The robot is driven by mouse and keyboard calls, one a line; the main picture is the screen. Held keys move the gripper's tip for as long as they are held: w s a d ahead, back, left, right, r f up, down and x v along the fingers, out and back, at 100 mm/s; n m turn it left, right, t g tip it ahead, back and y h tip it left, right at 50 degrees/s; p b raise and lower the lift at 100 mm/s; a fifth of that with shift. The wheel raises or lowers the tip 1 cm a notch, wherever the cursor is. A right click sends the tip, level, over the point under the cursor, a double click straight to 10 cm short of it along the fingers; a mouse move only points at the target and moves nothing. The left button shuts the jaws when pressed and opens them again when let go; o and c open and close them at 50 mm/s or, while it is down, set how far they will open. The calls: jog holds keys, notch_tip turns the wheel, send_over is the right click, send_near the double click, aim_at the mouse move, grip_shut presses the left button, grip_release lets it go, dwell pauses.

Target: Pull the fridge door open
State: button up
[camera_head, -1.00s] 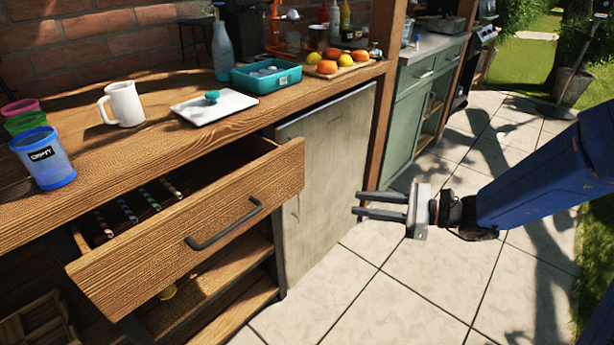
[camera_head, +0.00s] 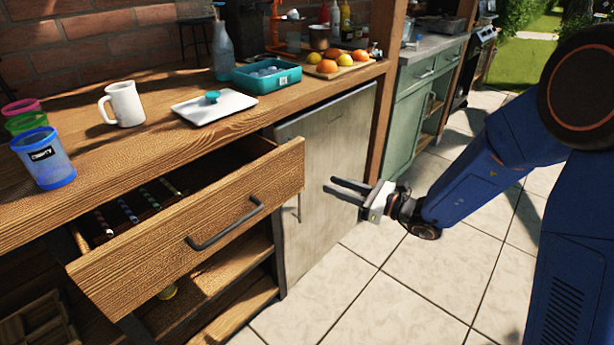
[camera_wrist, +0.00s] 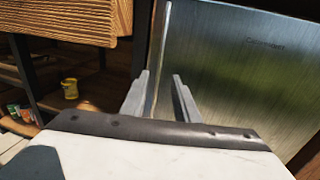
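The fridge door (camera_head: 330,150) is a closed grey metal panel under the wooden counter, right of the pulled-out drawer. Its thin upright handle (camera_head: 299,200) is near the door's left edge. My gripper (camera_head: 334,185) is in front of the door, right of the handle in the head view, fingers pointing left toward it. In the wrist view my gripper (camera_wrist: 158,75) is open and empty. The light handle bar (camera_wrist: 163,50) there runs upright between the two fingertips, closer to the left finger; how far ahead it lies is hard to tell. The brushed door (camera_wrist: 235,70) fills the right side.
The open wooden drawer (camera_head: 190,245) juts out left of the fridge. The counter (camera_head: 120,165) holds a white mug (camera_head: 122,104), cups, a teal bin (camera_head: 266,77) and fruit. A green cabinet (camera_head: 410,110) stands beyond a wooden post. The tiled floor (camera_head: 350,285) before the fridge is clear.

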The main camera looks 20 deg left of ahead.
jog(key=w+a, duration=0.2)
jog(key=a, duration=0.8)
grip_shut()
